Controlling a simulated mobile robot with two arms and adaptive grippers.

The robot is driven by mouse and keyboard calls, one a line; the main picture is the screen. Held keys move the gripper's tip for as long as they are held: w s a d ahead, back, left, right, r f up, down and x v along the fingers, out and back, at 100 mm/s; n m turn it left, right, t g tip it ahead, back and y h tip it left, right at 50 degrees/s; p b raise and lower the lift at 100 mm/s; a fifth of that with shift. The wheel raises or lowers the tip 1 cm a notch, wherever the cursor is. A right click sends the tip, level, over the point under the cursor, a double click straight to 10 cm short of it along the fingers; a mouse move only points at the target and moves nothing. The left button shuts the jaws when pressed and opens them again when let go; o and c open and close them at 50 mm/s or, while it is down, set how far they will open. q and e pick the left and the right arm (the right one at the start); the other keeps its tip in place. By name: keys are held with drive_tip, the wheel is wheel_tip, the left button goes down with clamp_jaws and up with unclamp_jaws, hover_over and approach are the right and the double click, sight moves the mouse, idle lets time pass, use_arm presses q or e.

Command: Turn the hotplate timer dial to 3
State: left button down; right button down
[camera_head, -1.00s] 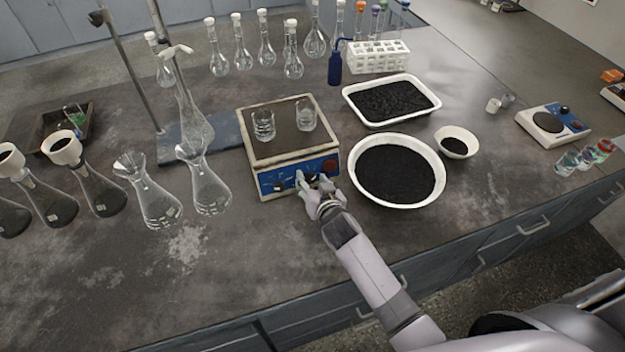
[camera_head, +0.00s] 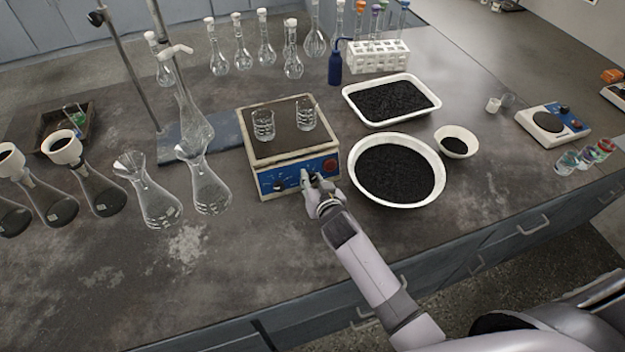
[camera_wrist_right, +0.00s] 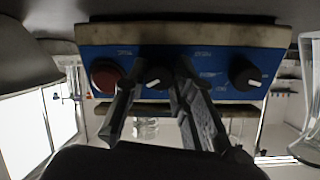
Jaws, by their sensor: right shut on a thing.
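The hotplate (camera_head: 292,160) is a cream box with a dark top and a blue front panel (camera_head: 275,180). The wrist view shows this panel (camera_wrist_right: 218,58) upside down, with a black dial (camera_wrist_right: 157,77) beside a red knob (camera_wrist_right: 105,74) and a second black dial (camera_wrist_right: 244,74) at the right. Both dials have a white pointer mark; the printed labels are too small to read. My right gripper (camera_head: 312,182) is at the panel, and it also shows in the wrist view (camera_wrist_right: 160,75), shut on the dial nearer the red knob. My left gripper is out of view.
Two glass beakers (camera_head: 264,125) stand on the hotplate top. A round white bowl of black grains (camera_head: 356,150) is close to its right, with a rectangular tray (camera_head: 350,96) behind. Glass flasks (camera_head: 209,185) stand to the left. The bench in front is clear.

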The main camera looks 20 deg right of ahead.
drive_tip(key=shift+n+p, duration=0.3)
drive_tip(key=shift+n, duration=1.1)
drive_tip(key=c, duration=1.3)
unclamp_jaws()
drive_tip(key=v, duration=1.2)
drive_tip(key=shift+s, duration=0.1)
